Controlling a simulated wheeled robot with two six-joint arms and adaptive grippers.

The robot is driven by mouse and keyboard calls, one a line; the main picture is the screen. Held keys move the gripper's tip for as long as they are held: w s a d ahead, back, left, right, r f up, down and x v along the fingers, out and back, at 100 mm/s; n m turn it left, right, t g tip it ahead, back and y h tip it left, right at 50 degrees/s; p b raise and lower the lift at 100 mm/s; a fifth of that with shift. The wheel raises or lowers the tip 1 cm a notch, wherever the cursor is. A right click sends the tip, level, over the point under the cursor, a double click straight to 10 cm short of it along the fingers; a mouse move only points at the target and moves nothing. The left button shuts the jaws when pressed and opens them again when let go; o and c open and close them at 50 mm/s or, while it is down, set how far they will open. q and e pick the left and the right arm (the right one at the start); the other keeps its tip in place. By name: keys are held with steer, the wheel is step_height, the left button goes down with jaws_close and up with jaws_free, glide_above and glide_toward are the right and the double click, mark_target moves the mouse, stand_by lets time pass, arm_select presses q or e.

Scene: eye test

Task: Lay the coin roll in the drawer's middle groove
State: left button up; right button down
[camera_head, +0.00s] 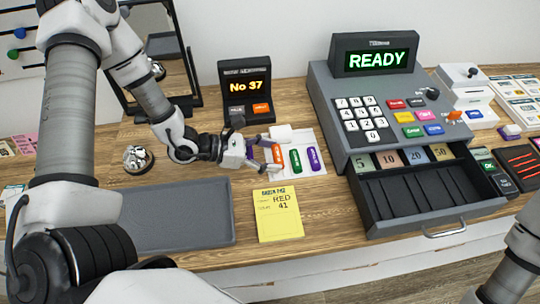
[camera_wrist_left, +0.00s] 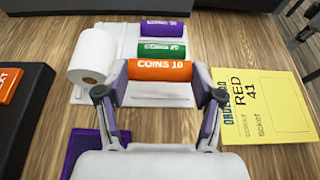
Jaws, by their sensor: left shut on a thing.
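My left gripper (camera_head: 267,155) is shut on an orange coin roll (camera_wrist_left: 160,69) marked COINS 10, with a finger at each end of it. The orange roll (camera_head: 277,153) also shows in the head view, at the left of a white tray (camera_wrist_left: 150,99). I cannot tell whether it touches the tray. A green coin roll (camera_head: 295,161) and a purple coin roll (camera_head: 313,158) lie beside it on the tray. The register's drawer (camera_head: 466,212) is open at the right, with several empty dark grooves in front of its banknote slots. My right gripper is out of view.
A white paper roll (camera_wrist_left: 92,54) stands close beside the coin rolls. A yellow order pad (camera_head: 279,223) reading RED 41 and a grey tray (camera_head: 172,228) lie in front. The register (camera_head: 350,120) rises behind the drawer. A bell (camera_head: 138,159) is at the left.

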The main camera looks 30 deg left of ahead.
arm_select(q)
steer(key=shift+s+d+f, duration=0.1)
steer(key=shift+f, duration=1)
steer(key=shift+f, duration=0.1)
steer(key=shift+f, duration=0.15)
steer(key=o, duration=1.2)
steer(key=shift+o, duration=0.2)
